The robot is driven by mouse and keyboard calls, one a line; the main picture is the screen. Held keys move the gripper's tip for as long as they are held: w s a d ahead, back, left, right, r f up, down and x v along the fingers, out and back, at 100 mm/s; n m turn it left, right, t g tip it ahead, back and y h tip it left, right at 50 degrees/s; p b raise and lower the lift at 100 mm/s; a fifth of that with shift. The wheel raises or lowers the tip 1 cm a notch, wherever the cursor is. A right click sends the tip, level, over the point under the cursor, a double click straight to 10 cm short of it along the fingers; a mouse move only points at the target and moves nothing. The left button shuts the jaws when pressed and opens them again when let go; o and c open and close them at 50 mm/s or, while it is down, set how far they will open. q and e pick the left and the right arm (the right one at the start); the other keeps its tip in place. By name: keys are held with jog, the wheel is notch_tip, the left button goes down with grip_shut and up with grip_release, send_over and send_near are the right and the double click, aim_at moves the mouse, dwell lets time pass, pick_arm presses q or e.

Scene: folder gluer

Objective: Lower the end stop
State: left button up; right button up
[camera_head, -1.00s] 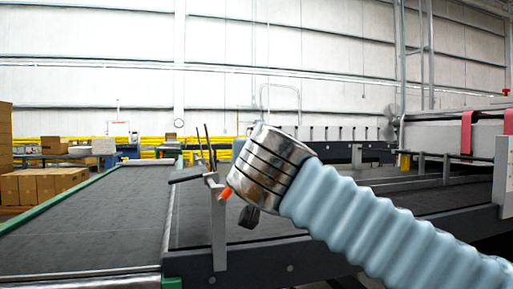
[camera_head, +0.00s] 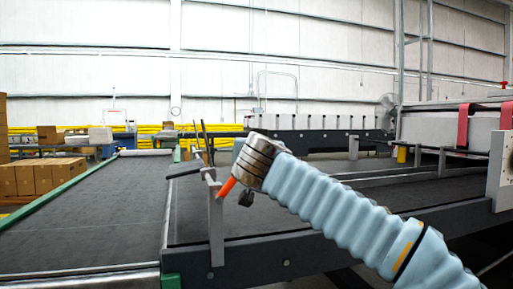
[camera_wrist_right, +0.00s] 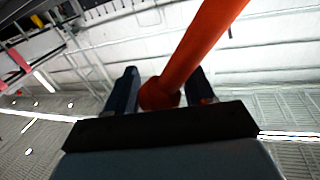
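The end stop is a grey upright bracket (camera_head: 215,228) at the near edge of the conveyor, with a flat dark arm and thin upright rods (camera_head: 204,143) at its top. An orange lever (camera_head: 227,187) slants beside the bracket. My right gripper (camera_head: 241,182) is at the lever's upper end; its fingers are mostly hidden in the head view. In the right wrist view the orange lever (camera_wrist_right: 195,55) runs to the upper right, its round end between my two dark fingers (camera_wrist_right: 160,88). The fingers stand apart around it; firm contact is not visible. My left gripper is out of view.
A dark conveyor bed (camera_head: 95,215) with a green side rail runs away on the left. Brown boxes (camera_head: 45,178) stand beyond it. A side frame (camera_head: 330,245) runs below my right arm. The machine with red straps (camera_head: 463,125) is at the right.

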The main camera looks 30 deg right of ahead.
grip_shut()
jog(key=shift+a, duration=0.15)
jog(key=w+a+n+t+y+b, duration=0.1)
jog(key=w+a+n+t+b, duration=0.1)
jog(key=a+n, duration=0.6)
jog(key=w+a+n+t+y+b, duration=0.2)
jog(key=a+n, duration=0.7)
jog(key=n, duration=0.1)
jog(key=shift+r, duration=0.25)
jog(key=shift+f, duration=0.1)
jog(key=shift+o, duration=1.3)
grip_release()
jog(key=shift+a, duration=0.1)
